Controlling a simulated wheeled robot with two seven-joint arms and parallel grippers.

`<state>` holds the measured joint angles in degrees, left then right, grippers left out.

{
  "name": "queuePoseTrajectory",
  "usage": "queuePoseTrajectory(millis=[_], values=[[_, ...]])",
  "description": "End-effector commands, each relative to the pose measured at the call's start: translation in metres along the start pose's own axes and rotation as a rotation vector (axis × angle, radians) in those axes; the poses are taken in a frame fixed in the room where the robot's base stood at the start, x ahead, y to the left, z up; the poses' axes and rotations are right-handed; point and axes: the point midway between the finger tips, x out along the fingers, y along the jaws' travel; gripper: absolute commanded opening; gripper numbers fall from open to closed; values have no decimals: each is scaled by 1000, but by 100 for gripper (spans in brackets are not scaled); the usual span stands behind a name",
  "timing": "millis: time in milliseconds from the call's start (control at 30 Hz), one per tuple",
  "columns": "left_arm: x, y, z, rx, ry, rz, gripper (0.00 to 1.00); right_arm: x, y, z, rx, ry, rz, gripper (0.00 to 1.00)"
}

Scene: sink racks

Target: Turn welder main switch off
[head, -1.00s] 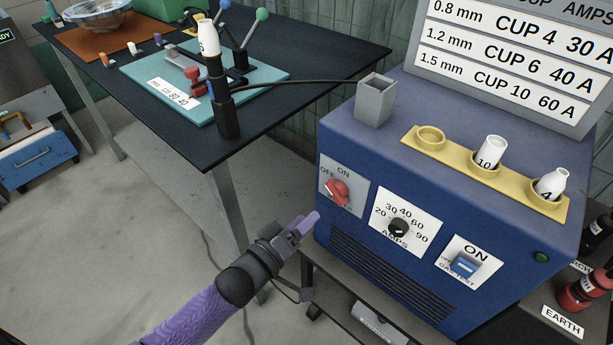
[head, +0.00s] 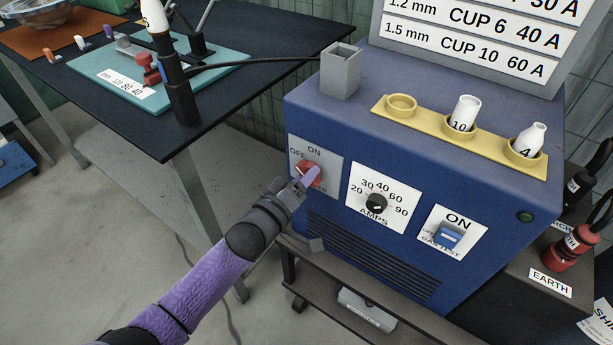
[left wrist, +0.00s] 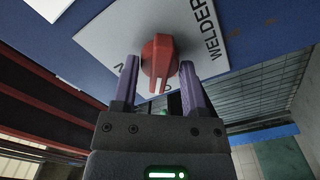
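The welder's main switch is a red rotary knob (head: 304,171) on a white plate (head: 328,158) marked ON and OFF, at the left of the blue welder's front. In the left wrist view the red knob (left wrist: 158,60) is between and just beyond the tips of my left gripper (left wrist: 158,75). The two purple fingers stand apart on either side of the knob, with gaps visible. In the head view my left gripper (head: 306,180) is at the knob and covers part of it and of the plate. My right gripper is not in view.
Right of the switch are the black AMPS knob (head: 376,203) and the blue gas switch (head: 449,236). A yellow rack (head: 487,139) with white cups and a grey holder (head: 341,72) stand on the welder. A dark workbench (head: 235,95) is at left.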

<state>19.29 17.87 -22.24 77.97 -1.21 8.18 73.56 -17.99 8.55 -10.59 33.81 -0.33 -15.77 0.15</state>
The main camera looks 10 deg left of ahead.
Motion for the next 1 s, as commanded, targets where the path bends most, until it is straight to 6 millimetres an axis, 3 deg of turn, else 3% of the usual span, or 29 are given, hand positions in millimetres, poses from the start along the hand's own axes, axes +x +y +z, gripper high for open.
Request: queuePoseTrajectory(millis=[33, 167, 367, 567, 600, 633, 867, 1000], values=[[0, 0, 0, 0, 0, 0, 27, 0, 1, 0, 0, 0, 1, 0], [0, 0, 0, 0, 0, 0, 0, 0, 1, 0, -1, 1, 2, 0], [0, 1, -1, -88, 0, 0, 0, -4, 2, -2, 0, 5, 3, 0], [0, -1, 0, -618, 0, -1, 0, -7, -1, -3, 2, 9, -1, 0], [0, 0, 0, -643, 0, -1, 60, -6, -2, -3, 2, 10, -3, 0], [0, 0, 0, -639, 0, -1, 65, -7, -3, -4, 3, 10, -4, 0], [-1, 0, 0, -633, 0, 0, 65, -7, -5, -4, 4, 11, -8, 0], [-14, 2, -2, -631, 0, -1, 65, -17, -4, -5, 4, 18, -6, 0]])
